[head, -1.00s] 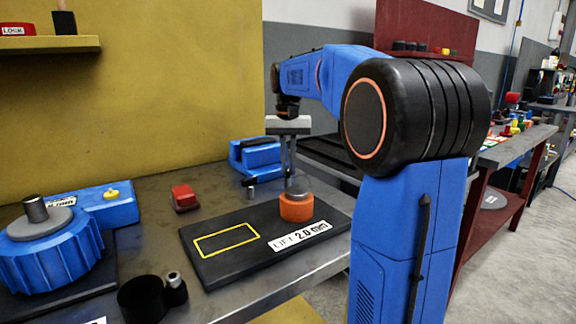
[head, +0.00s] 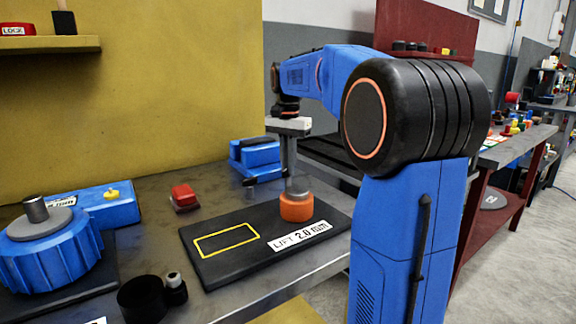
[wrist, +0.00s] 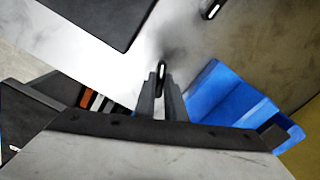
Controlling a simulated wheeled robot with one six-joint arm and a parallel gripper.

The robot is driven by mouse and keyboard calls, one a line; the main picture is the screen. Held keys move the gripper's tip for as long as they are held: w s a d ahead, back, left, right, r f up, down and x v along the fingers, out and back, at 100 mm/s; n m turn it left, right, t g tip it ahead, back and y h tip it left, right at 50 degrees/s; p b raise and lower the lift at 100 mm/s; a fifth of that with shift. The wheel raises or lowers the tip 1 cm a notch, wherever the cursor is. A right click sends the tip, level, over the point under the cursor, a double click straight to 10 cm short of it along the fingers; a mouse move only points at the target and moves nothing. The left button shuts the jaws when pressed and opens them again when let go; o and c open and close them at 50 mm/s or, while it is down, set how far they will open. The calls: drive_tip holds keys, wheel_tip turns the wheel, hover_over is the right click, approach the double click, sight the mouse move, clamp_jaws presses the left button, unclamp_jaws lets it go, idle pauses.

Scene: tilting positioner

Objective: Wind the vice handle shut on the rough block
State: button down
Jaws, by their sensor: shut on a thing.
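My gripper (head: 289,165) points straight down beside the blue vice (head: 255,157) at the back of the bench. In the wrist view my gripper (wrist: 163,75) is shut on a slim dark piece with a pale top, apparently the vice handle (wrist: 161,70). The blue vice (wrist: 228,93) lies just right of the fingers there. In the head view the handle is hidden behind the fingers and the orange-sided round part. I cannot make out the rough block or whether the vice jaws touch it.
The orange-sided round part (head: 296,208) stands on a black plate (head: 215,268) labelled "LIFT 2.0 mm", in front of my gripper. A red button box (head: 184,197) and a small post (head: 250,190) are to the left. A large blue ribbed part (head: 50,262) stands further left.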

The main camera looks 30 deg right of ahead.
idle(0.3)
drive_tip(key=c, duration=1.8)
unclamp_jaws()
drive_tip(key=shift+r, duration=0.1)
wheel_tip(320, 180, up, 17)
drive_tip(key=shift+r, duration=0.1)
